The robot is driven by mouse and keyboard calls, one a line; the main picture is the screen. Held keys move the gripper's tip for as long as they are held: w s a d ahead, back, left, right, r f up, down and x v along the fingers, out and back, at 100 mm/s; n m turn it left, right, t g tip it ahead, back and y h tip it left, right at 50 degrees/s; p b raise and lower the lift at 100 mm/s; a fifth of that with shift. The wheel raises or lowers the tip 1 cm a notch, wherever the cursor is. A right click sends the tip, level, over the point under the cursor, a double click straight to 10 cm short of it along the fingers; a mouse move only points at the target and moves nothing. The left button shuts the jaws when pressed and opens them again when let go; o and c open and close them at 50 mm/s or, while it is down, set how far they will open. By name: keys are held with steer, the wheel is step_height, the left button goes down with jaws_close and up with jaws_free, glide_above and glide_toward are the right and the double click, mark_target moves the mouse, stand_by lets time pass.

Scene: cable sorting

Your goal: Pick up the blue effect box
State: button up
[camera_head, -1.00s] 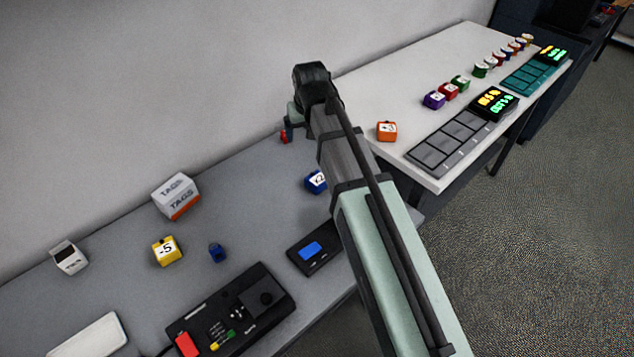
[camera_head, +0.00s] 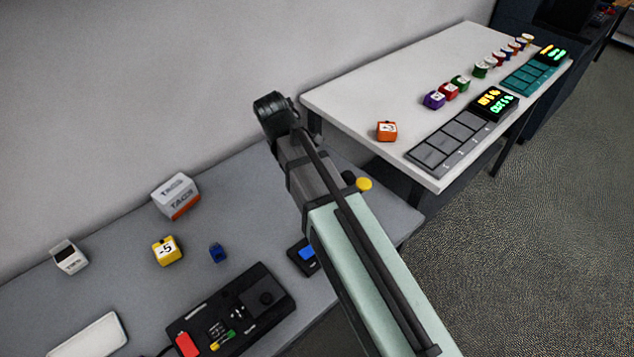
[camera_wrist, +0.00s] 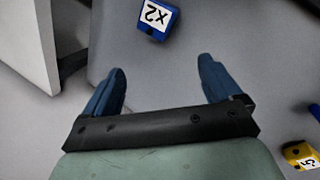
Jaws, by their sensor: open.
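The blue effect box (camera_wrist: 158,18), with a white "x2" label, sits on the grey table at the top of the wrist view, cut by the frame edge. In the head view my arm hides it. My gripper (camera_wrist: 162,74) is open and empty, its two blue fingers apart. The box lies beyond the fingertips and roughly in line with the gap, not between them. In the head view the fingers are hidden behind my wrist.
A yellow "-5" box (camera_head: 167,250), a small blue item (camera_head: 217,252), a TAGS box (camera_head: 175,195) and a black control panel (camera_head: 240,308) stand on the grey table. A yellow round object (camera_head: 363,184) shows beside my arm. A white table (camera_head: 385,85) stands right, with an orange box (camera_head: 387,131).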

steer(key=shift+w+d+f+n+h, duration=0.15)
steer(key=shift+w+d+f+n, duration=0.65)
steer(key=shift+f+n, duration=1.2)
steer(key=shift+w+d+f+n+h, duration=0.2)
steer(key=shift+w+d+f+n, duration=0.25)
steer(key=shift+d+f+n, duration=1.05)
steer(key=shift+w+d+f+n+h, duration=0.15)
steer(key=shift+w+d+f+n, duration=0.45)
steer(key=shift+f+n, duration=1.85)
steer(key=shift+a+f+m, duration=0.1)
steer(key=shift+f+m, duration=0.1)
steer(key=shift+m, duration=0.05)
steer(key=shift+c, duration=0.4)
steer(key=c, duration=1.1)
